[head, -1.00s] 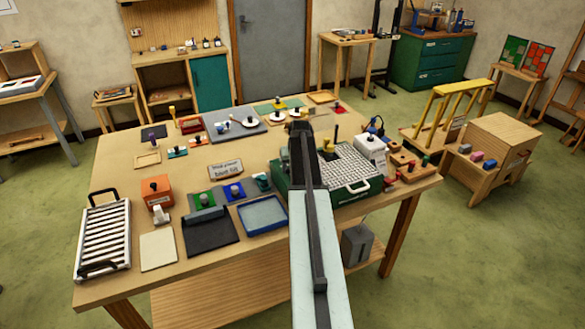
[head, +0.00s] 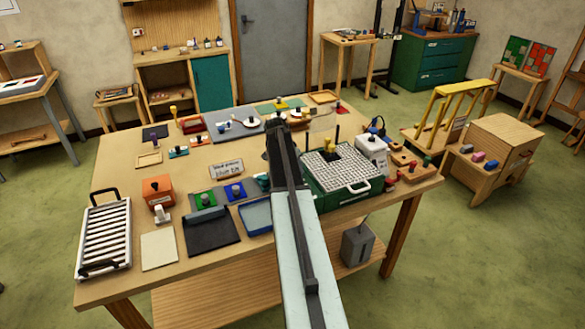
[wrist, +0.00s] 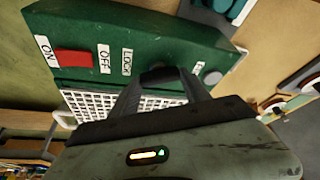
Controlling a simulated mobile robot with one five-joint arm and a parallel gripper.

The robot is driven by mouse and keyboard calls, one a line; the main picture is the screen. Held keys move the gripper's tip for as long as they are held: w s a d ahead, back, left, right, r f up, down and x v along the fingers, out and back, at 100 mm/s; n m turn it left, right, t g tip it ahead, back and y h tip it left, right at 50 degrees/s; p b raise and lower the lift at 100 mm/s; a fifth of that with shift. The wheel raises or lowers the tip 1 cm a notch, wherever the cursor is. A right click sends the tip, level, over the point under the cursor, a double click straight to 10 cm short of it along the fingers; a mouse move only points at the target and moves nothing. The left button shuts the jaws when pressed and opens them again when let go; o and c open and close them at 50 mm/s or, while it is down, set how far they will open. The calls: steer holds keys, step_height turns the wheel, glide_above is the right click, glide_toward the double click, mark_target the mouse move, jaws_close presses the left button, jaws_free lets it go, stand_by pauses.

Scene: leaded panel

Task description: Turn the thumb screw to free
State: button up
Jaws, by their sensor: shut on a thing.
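The green machine (head: 345,200) with a white grid top stands at the right part of the table. In the wrist view its green side (wrist: 130,30) carries a red switch (wrist: 75,59) between ON and OFF labels. A LOCK label (wrist: 127,62) and a second, partly covered label flank the dark thumb screw (wrist: 158,72). My gripper (wrist: 157,82) is shut on the thumb screw, which its fingers mostly hide. The way the screw points cannot be read. In the head view my arm hides the gripper's fingertips.
A grey round knob (wrist: 211,76) sits on the same green side. A blue tray (head: 257,216) and a dark mat (head: 212,236) lie left of my arm. A white box (head: 372,152) stands just right of the machine.

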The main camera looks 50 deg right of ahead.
steer(key=m, duration=0.2)
steer(key=m+g, duration=0.1)
steer(key=m, duration=0.1)
steer(key=shift+w+a+m+g, duration=0.1)
steer(key=shift+w+m+g, duration=0.2)
steer(key=shift+w, duration=0.1)
stand_by(0.5)
steer(key=o, duration=1.4)
steer(key=shift+w, duration=0.1)
steer(key=shift+m, duration=0.3)
steer(key=p+v, duration=0.7)
steer(key=shift+r, duration=0.4)
